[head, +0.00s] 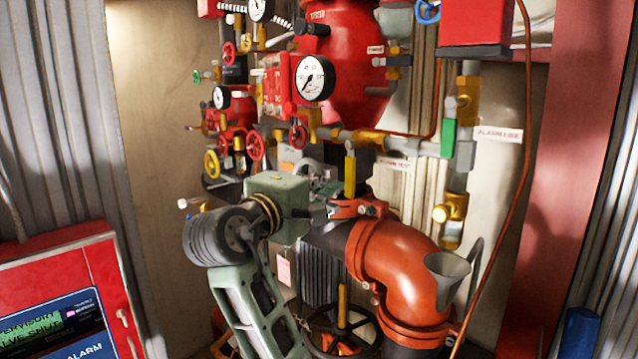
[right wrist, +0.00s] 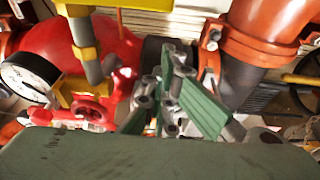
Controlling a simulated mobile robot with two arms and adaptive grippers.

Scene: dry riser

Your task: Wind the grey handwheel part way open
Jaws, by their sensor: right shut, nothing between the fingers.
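A dark grey spoked handwheel (head: 342,338) shows low in the head view, on a yellow stem below the orange pipe. Its lower part is cut off by the frame edge. A pale grey curved rim (head: 308,163) shows behind my right gripper; I cannot tell if it is a handwheel. My right gripper (head: 324,189) is shut and empty, in front of the pipework, well above the dark wheel. In the right wrist view its green fingers (right wrist: 178,100) are together, with nothing held between them. My left gripper is not in view.
A large orange elbow pipe (head: 405,262) stands right of my right gripper, with a grey funnel (head: 447,268) beside it. Red valves, gauges (head: 314,78) and brass fittings crowd behind. A red alarm panel (head: 65,290) is at lower left.

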